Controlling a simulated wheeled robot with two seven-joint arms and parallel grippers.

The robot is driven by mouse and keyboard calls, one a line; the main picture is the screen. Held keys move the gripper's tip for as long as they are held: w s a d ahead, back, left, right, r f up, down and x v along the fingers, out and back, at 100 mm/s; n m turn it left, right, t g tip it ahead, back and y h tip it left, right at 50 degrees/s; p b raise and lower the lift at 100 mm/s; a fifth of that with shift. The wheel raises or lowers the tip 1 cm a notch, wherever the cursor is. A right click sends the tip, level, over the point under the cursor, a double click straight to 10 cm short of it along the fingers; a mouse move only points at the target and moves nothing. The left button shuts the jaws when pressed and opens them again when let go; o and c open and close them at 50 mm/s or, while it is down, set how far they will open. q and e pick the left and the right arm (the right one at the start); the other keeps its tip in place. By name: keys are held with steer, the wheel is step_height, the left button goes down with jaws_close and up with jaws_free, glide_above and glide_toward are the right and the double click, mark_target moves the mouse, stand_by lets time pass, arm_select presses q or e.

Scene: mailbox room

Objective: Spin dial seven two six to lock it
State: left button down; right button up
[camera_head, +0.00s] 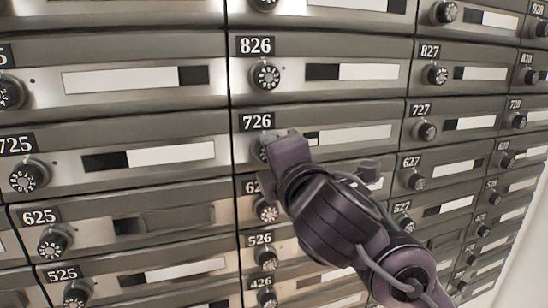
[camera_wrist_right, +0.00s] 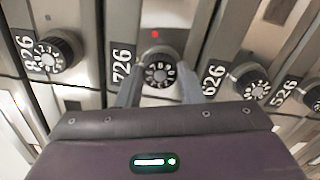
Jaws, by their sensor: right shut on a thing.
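The dial of box 726 (camera_wrist_right: 160,74) is black with white numerals and shows between the fingers of my right gripper (camera_wrist_right: 160,88) in the right wrist view. The gripper is shut on this dial, one finger on each side. In the head view, my right gripper (camera_head: 276,158) reaches in from the lower right and hides most of the dial. The 726 label (camera_head: 257,121) stays visible just above. A small red light (camera_wrist_right: 155,34) shows beside the dial in the right wrist view. My left gripper is not in view.
Metal mailbox doors with similar dials fill the wall. The 826 dial (camera_head: 265,76) sits above and the 626 dial (camera_head: 267,211) below, both close to the gripper. The 725 dial (camera_head: 29,177) is at the left and the 727 dial (camera_head: 425,131) at the right.

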steer(key=shift+a+f+m+b, duration=0.15)
steer(key=shift+m+b, duration=0.75)
steer(key=shift+m, duration=3.7)
steer(key=shift+d+f+m+b, duration=0.15)
steer(key=shift+m+b, duration=0.75)
steer(key=shift+m, duration=3.7)
steer(key=shift+a, duration=0.1)
steer(key=o, duration=1)
steer(key=shift+r, duration=0.1)
